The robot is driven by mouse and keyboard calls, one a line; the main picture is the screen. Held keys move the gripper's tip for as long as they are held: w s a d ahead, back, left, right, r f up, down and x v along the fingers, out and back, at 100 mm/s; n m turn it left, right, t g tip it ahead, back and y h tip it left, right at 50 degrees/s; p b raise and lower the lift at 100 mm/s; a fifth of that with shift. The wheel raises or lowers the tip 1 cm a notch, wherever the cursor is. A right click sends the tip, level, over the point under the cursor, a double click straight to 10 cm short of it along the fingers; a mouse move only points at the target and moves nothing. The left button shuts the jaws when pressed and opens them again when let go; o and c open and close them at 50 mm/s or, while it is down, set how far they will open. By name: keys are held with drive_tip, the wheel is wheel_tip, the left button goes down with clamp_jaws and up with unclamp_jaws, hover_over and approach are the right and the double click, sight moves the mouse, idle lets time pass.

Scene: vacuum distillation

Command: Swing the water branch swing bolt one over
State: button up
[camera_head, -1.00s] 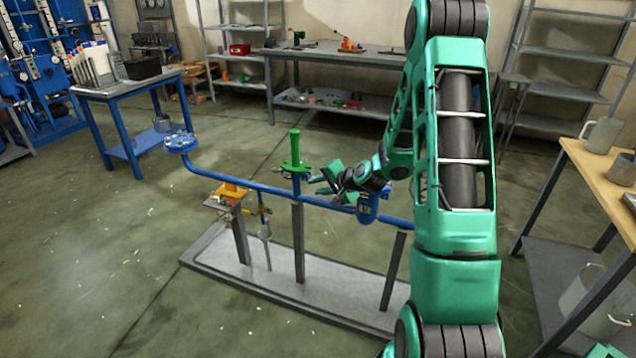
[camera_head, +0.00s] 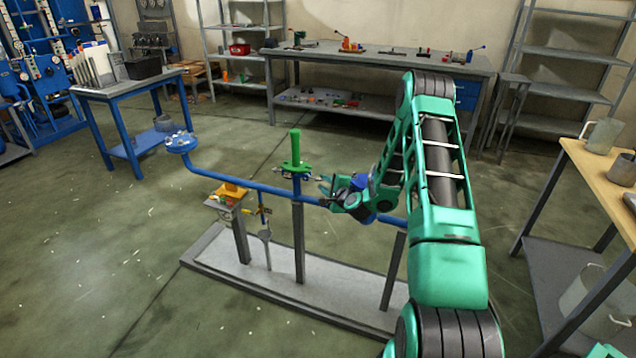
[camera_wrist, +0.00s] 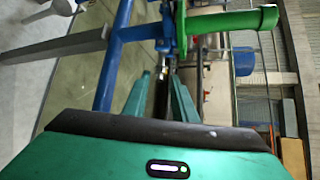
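The blue water branch pipe (camera_head: 250,187) runs across a low stand, with an upright green handle and plate (camera_head: 295,152) on it. Small metal parts (camera_head: 310,177) sit at the joint under the green plate; I cannot tell the swing bolts apart in the head view. My gripper (camera_head: 325,186) is just right of this joint. In the wrist view, my gripper (camera_wrist: 164,88) is open, its two green fingers pointing at the joint. A small metal bolt-like piece (camera_wrist: 163,46) shows just beyond the fingertips, beside the green handle (camera_wrist: 235,20). Nothing visible is held.
A yellow fitting (camera_head: 232,190) and a blue round flange (camera_head: 181,142) lie farther left along the pipe. Grey posts (camera_head: 299,245) hold the pipe over a grey base plate (camera_head: 270,280). A workbench stands behind, a wooden-topped table (camera_head: 600,170) to the right.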

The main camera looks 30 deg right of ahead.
sight(319, 178)
drive_tip(key=shift+x, duration=2.8)
clamp_jaws()
